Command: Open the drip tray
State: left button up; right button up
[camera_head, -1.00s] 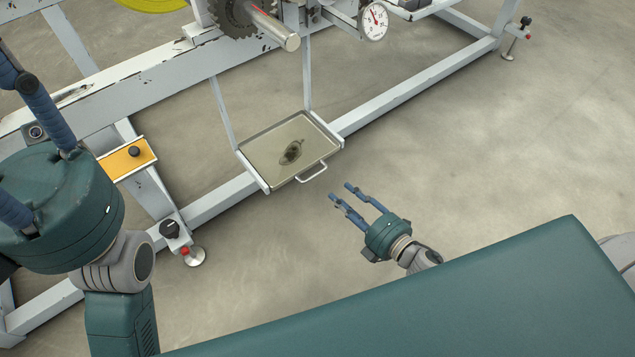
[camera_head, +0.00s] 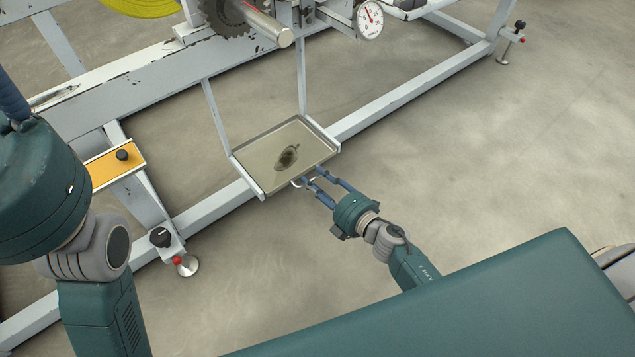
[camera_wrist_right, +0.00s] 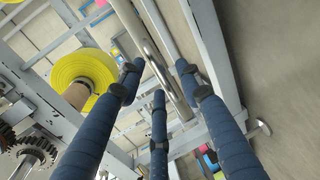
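The drip tray (camera_head: 262,155) is a shallow metal tray with a dark stain inside, hung low on the machine frame. Its handle (camera_head: 297,184) is at the front edge, partly hidden by my fingers. My right gripper (camera_head: 312,177) is at this handle with its blue fingers spread. My left gripper (camera_head: 12,105) is at the left edge, mostly cut off, far from the tray.
The white machine frame (camera_head: 400,97) runs behind and beside the tray. A yellow panel with a black knob (camera_head: 112,166) and a levelling foot (camera_head: 187,265) stand left of it. A yellow roll (camera_wrist_right: 83,75) shows in the wrist view. The floor (camera_head: 480,190) to the right is clear.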

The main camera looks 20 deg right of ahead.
grip_shut()
jog(key=f+p+v, duration=0.1)
jog(key=f+v, duration=0.2)
jog(key=v, duration=1.3)
jog(key=shift+s+f, duration=0.25)
jog(key=shift+s, duration=0.2)
jog(key=shift+d, duration=0.15)
grip_release()
jog(key=v, duration=1.2)
